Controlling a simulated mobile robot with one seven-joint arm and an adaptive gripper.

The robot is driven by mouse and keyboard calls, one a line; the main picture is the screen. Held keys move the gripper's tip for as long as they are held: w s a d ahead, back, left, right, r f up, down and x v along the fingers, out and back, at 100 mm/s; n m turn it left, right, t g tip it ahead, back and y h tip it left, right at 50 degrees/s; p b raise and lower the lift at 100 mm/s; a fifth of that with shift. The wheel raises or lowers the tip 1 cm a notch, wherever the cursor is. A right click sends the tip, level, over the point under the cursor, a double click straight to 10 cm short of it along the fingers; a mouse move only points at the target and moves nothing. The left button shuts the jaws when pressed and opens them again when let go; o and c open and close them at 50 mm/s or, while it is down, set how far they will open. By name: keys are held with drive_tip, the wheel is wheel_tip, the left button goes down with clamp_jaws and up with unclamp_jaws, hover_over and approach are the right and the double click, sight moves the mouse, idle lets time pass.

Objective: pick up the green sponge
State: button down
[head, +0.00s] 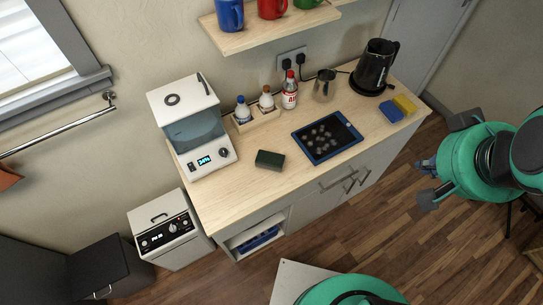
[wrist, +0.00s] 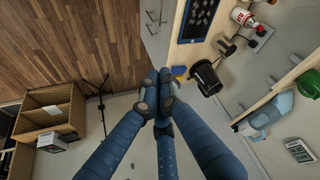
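The green sponge (head: 270,159) is a dark green block lying on the wooden counter (head: 225,196), near its front edge and left of the dark blue-framed tray. It cannot be made out in the wrist view. My gripper (head: 428,181) is in the head view at the right, beyond the counter's right end and well away from the sponge. In the wrist view, the blue fingers of my gripper (wrist: 157,92) run together toward their tips, and nothing shows held between them. In the head view its parts look spread apart, so the opening is unclear.
A blue-framed tray (head: 327,137) with several small pieces lies right of the sponge. A white device (head: 195,130) stands to its left, with small bottles (head: 243,108) behind. A blue sponge (head: 391,111), a yellow sponge (head: 404,104) and a black kettle (head: 374,67) are farther right. A shelf (head: 262,33) overhangs.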

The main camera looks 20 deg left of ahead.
idle(0.4)
drive_tip(key=shift+c, duration=1.4)
unclamp_jaws()
